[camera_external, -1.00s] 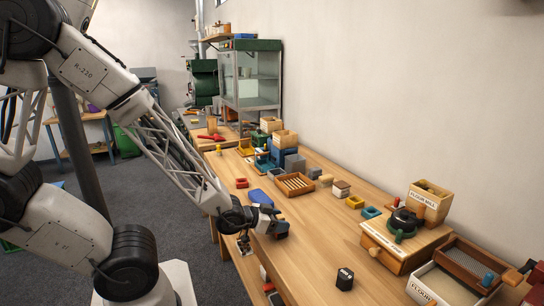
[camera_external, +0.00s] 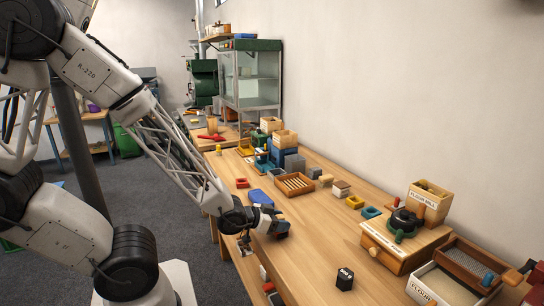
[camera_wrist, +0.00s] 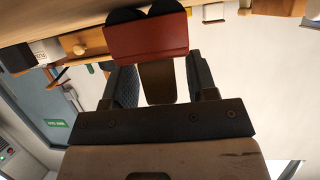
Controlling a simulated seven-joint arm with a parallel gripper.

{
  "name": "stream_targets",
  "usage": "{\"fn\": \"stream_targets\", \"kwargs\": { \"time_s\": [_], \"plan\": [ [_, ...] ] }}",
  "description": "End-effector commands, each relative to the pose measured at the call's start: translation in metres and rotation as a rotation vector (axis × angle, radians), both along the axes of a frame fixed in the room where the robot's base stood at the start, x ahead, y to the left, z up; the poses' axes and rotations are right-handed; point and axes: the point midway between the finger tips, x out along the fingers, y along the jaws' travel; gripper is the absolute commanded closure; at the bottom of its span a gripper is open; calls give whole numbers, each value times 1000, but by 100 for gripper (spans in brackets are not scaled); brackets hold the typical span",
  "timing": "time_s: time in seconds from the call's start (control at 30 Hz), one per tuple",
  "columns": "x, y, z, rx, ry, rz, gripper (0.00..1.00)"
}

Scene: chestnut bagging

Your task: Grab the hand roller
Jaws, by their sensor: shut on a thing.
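My gripper (camera_external: 271,222) is low over the near edge of the wooden bench. In the wrist view its two dark fingers (camera_wrist: 163,84) are on both sides of a brown, handle-like piece (camera_wrist: 157,84). A red block with two black round parts (camera_wrist: 147,38) lies just past the fingertips, in line with that piece. Together they look like the hand roller. In the external view only a small dark and reddish part (camera_external: 282,231) shows beside the fingers; the arm hides the rest.
A blue flat item (camera_external: 256,196) and a slatted wooden tray (camera_external: 296,184) lie behind my gripper. The flour mill (camera_external: 405,240) is farther right. Bench surface between them is clear.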

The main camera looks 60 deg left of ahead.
Motion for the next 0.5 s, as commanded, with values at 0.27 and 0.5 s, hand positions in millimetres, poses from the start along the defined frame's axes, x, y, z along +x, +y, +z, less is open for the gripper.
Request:
{"fn": "stream_targets", "kwargs": {
  "time_s": [0.27, 0.5],
  "plan": [
    [0, 0, 3, 0, -1, 0, 75],
    [0, 0, 21, 0, -3, 0, 75]
  ]
}}
